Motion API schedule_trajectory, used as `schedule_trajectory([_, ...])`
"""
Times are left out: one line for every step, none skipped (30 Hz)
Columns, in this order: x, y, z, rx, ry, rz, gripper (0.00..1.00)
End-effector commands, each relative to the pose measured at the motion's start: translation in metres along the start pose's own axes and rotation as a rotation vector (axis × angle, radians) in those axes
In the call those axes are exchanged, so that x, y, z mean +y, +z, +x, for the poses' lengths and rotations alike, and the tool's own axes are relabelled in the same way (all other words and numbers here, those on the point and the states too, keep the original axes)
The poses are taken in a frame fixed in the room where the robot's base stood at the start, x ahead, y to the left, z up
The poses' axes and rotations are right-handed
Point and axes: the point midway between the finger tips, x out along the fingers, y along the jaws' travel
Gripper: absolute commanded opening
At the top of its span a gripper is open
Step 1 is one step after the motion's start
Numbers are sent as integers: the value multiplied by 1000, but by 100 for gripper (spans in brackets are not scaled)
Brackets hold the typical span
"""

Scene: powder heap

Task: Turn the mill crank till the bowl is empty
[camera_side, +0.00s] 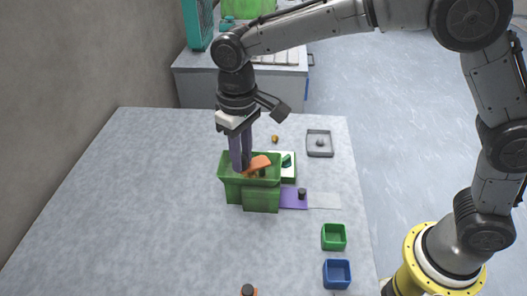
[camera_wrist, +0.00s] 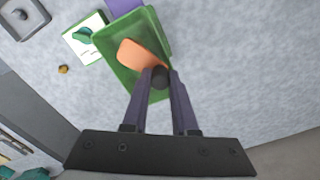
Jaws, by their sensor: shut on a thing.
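A green open-topped box (camera_side: 262,199) stands on the table in the side view, and it fills the middle of the wrist view (camera_wrist: 117,68). A flat orange piece (camera_side: 257,164) lies tilted at the box's opening; it also shows in the wrist view (camera_wrist: 140,57). My gripper (camera_side: 241,165) reaches down into the box. In the wrist view, my gripper (camera_wrist: 159,84) is shut on a dark round knob (camera_wrist: 159,76) beside the orange piece. I cannot tell whether the knob joins that piece. No crank or bowl can be made out clearly, and the box's bottom is partly hidden.
A purple strip (camera_side: 291,203) with a dark knob (camera_side: 302,193) lies right of the box. A small green tray (camera_side: 334,236), a blue tray (camera_side: 337,273) and a grey tray (camera_side: 320,143) stand along the right side. The table's left half is clear.

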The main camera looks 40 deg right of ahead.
Motion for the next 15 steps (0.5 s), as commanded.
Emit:
schedule_trajectory([2,-3,-2,4,2,1,0])
schedule_trajectory([2,-4,-2,4,2,0,0])
schedule_trajectory([3,-4,-2,4,2,0,0])
schedule_trajectory([3,-5,-2,4,1,0,0])
schedule_trajectory([4,-6,-2,4,1,0,0])
schedule_trajectory([5,-7,-2,4,1,0,0])
schedule_trajectory([6,-8,-2,4,1,1,0])
schedule_trajectory([8,-10,-2,4,1,1,0])
schedule_trajectory([10,-12,-2,4,1,2,0])
schedule_trajectory([11,-13,-2,4,1,2,0])
schedule_trajectory([12,-15,-2,4,2,2,0])
schedule_trajectory([14,-16,-2,3,2,1,0])
schedule_trajectory([14,-16,-2,2,2,1,0])
schedule_trajectory([15,-17,-2,2,2,0,0])
schedule_trajectory([16,-17,-2,2,2,0,0])
